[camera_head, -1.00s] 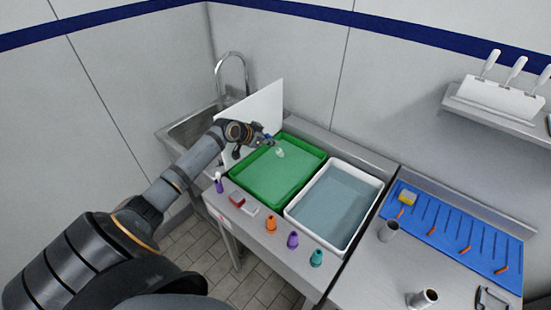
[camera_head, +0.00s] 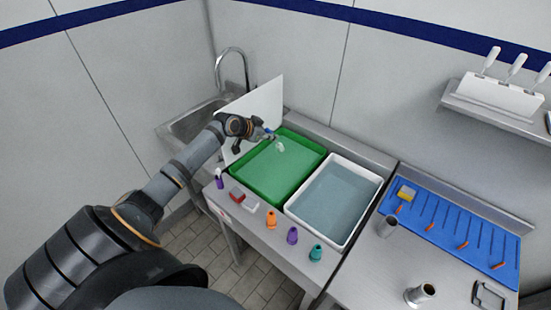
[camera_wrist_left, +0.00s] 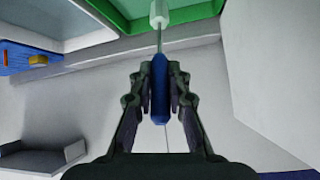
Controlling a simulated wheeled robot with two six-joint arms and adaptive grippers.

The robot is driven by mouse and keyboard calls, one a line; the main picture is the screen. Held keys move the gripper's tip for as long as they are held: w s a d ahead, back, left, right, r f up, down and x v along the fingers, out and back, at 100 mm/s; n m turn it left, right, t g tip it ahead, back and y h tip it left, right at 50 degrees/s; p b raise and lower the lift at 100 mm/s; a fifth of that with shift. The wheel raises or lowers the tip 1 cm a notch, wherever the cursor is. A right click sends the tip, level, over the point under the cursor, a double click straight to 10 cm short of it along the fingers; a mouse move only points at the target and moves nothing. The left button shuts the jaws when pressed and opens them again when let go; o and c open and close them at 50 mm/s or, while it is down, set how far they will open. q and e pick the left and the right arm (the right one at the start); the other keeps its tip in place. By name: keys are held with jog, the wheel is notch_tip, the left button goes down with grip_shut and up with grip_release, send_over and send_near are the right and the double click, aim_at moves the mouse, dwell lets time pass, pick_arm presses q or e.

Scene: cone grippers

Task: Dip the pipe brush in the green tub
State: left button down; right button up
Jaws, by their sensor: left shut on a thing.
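My left gripper (camera_head: 268,134) is shut on the blue handle of the pipe brush (camera_wrist_left: 160,75). The brush's white head (camera_head: 281,147) points away from the fingers and shows against the pale green liquid at the back of the green tub (camera_head: 262,195). The head looks to be above the liquid, but the gap is hard to judge. In the left wrist view the white tip (camera_wrist_left: 159,14) overlaps the green tub (camera_wrist_left: 134,27) at the top. My right gripper is not in view.
A white tub (camera_head: 333,245) of blue-grey liquid stands right of the green one. A white panel (camera_head: 262,105) stands between sink (camera_head: 190,128) and green tub. A blue mat (camera_head: 480,262) lies right.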

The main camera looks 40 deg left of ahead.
pick_arm(q)
notch_tip(320, 180, up, 4)
jog(key=p, duration=0.3)
jog(key=shift+r+p, duration=0.1)
jog(key=shift+p, duration=0.25)
dwell(0.3)
jog(key=b, duration=1)
send_near(278, 147)
jog(key=x, duration=0.4)
jog(key=shift+w+f, duration=0.3)
jog(key=shift+s+r, duration=0.1)
jog(key=shift+r, duration=0.15)
